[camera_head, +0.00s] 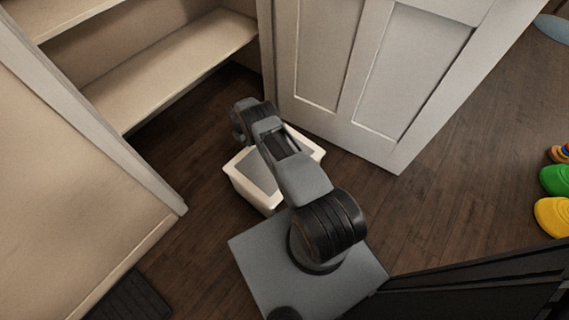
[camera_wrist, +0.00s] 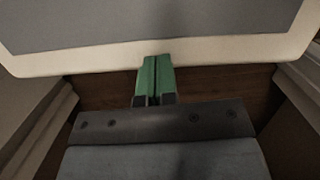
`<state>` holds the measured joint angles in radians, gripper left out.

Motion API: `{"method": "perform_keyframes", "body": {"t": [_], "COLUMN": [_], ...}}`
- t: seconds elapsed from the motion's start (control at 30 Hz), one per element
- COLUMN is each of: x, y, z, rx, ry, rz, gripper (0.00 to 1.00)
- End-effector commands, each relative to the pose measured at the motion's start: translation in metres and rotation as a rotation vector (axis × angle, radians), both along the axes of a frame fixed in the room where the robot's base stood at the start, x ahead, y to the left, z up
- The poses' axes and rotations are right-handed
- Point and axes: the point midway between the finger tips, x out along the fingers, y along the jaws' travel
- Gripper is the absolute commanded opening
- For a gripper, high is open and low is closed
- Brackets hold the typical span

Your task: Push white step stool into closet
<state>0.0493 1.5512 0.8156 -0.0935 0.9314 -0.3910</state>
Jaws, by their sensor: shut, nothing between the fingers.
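The white step stool (camera_head: 245,187) with a grey top stands on the wood floor in front of the closet (camera_head: 190,60). My arm reaches over it and hides part of its top. In the head view the fingertips are hidden behind the arm. In the wrist view, my gripper (camera_wrist: 155,72) has its green fingers together and empty, at the white rim of the stool (camera_wrist: 215,51). I cannot tell whether they touch it. The closet is open, with pale shelves and dark floor beneath.
The white panelled closet door (camera_head: 365,75) stands open to the right of the stool. A white frame edge (camera_head: 130,155) bounds the left side. Colourful toys (camera_head: 553,180) lie at the far right. Bare wood floor shows between stool and closet.

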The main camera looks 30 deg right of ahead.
Motion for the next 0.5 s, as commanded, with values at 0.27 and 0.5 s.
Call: {"method": "perform_keyframes", "body": {"t": [0.27,0.5], "x": [-0.042,-0.085], "y": [-0.018,-0.036], "z": [0.003,0.003], "rx": [0.001,0.001], "ry": [0.002,0.001], "rz": [-0.002,-0.003], "gripper": [0.00,0.00]}}
